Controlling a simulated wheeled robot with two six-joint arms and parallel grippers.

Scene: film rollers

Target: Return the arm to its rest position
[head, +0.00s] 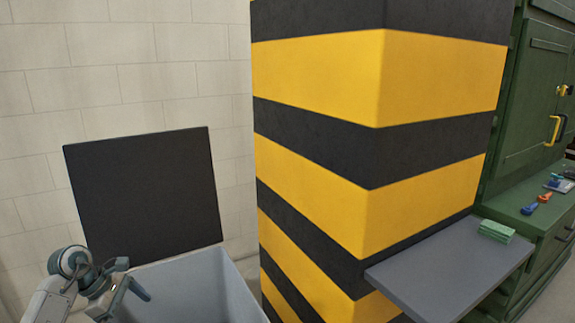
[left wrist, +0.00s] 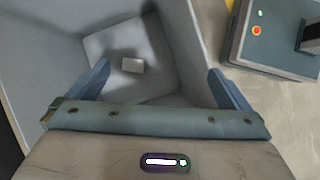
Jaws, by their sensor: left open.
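My left gripper (head: 128,285) is at the lower left of the head view, over the near left part of a grey open bin (head: 185,285). In the left wrist view my left gripper (left wrist: 160,85) is open with its two fingers wide apart and nothing between them. Below it, a small pale block (left wrist: 132,65) lies on the floor of the bin (left wrist: 180,40), apart from the fingers. My right gripper is not in view.
A black panel (head: 145,190) stands behind the bin against a pale block wall. A yellow and black striped pillar (head: 370,130) stands right of the bin. A grey shelf (head: 440,275) holds a green stack (head: 496,231). A green cabinet (head: 525,100) is at the far right.

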